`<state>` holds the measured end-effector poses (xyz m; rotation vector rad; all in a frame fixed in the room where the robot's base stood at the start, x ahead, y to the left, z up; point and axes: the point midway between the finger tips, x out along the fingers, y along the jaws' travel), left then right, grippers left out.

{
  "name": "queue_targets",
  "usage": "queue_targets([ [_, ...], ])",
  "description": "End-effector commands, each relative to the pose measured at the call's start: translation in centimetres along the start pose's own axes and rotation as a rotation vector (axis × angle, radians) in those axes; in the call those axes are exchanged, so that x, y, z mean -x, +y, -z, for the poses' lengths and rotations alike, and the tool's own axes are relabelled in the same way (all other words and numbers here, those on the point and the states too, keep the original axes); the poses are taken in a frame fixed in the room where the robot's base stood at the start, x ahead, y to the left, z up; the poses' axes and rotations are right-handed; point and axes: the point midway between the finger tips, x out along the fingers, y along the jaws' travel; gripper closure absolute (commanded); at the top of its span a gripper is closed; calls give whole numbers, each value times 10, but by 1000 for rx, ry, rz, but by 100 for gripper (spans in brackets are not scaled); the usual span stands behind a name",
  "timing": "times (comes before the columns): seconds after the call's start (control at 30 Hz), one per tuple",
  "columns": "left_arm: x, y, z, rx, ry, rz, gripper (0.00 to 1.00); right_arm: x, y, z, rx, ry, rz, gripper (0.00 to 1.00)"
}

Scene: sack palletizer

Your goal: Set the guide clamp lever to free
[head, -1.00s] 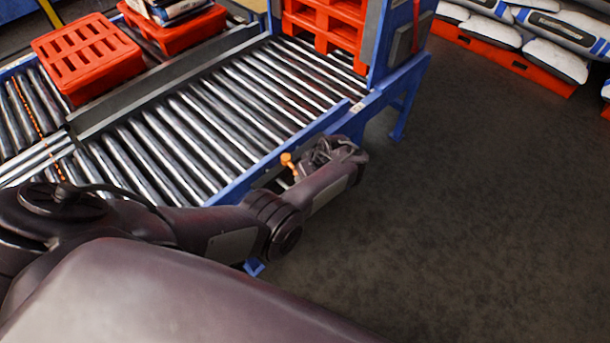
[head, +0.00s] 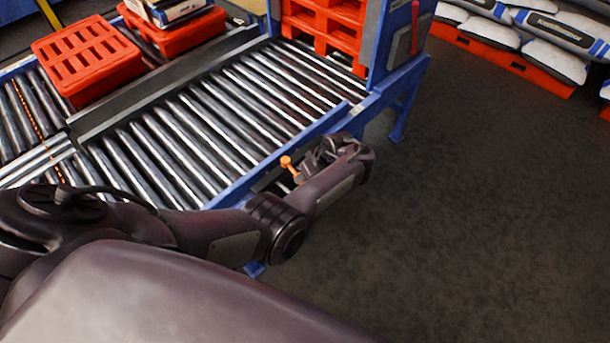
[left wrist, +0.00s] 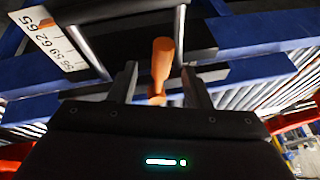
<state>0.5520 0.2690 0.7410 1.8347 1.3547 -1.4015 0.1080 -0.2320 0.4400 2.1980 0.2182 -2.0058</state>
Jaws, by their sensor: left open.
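The guide clamp lever (head: 287,163) is a small orange handle at the near blue side rail of the roller conveyor in the head view. It also shows in the left wrist view (left wrist: 162,60), where it stands roughly upright. My left gripper (left wrist: 160,82) is open, with one dark finger on each side of the lever's lower part; I cannot tell whether either finger touches it. In the head view my left wrist is right beside the lever and its fingertips are hard to make out. My right gripper is not in view.
The roller conveyor (head: 190,125) has a blue rail along its near side. A red crate (head: 88,60) and stacked red pallets (head: 325,25) stand farther back. A white number scale (left wrist: 48,38) shows in the left wrist view. The floor to the right is clear.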

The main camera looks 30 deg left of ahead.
Motion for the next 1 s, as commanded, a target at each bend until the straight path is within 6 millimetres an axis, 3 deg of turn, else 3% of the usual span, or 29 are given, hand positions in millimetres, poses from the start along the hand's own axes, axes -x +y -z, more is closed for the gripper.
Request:
queue_targets([
  [0.1,25,1,0,-1,-1,-3,56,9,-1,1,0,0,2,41],
  [0.3,47,1,0,-1,-1,-2,56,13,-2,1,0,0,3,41],
  [1.0,47,0,-2,-11,-9,-16,56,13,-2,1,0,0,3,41],
])
